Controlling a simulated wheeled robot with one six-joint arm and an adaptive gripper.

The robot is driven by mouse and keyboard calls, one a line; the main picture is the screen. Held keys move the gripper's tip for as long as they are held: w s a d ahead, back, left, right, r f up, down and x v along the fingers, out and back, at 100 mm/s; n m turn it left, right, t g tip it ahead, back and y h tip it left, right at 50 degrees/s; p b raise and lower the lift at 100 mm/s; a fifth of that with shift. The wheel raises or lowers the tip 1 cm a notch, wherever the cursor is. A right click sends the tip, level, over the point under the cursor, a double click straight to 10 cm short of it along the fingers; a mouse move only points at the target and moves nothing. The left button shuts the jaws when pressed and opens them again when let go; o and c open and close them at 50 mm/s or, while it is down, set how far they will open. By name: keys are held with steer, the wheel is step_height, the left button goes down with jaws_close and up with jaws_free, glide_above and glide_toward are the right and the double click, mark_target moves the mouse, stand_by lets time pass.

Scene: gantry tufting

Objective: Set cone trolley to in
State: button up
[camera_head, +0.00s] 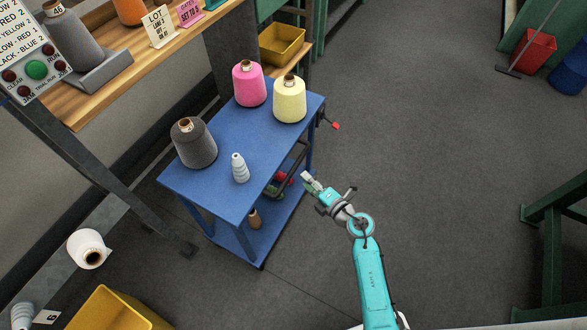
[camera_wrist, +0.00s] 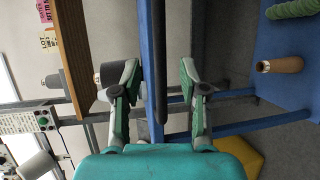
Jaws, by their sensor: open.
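The cone trolley is a blue two-shelf cart (camera_head: 222,130), in the middle left of the head view. Its top holds a pink cone (camera_head: 249,88), a pale yellow cone (camera_head: 289,102), a dark grey cone (camera_head: 196,148) and a small white ribbed piece (camera_head: 240,170). My gripper (camera_head: 308,180) is beside the trolley's right side, empty. In the wrist view my gripper (camera_wrist: 160,72) is open, its fingers on either side of a dark bar (camera_wrist: 158,60) along the trolley's blue edge. I cannot tell whether either finger touches the bar.
A wooden bench (camera_head: 150,65) with signs and a button panel (camera_head: 36,68) stands at the left. A yellow bin (camera_head: 282,43) sits behind the trolley. A white cone (camera_head: 88,250) and a yellow crate (camera_head: 105,308) are at lower left.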

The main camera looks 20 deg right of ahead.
mark_target(293, 168)
steer(key=x, duration=0.7)
steer(key=shift+w+a, duration=0.15)
steer(key=shift+w, duration=0.2)
jaws_close()
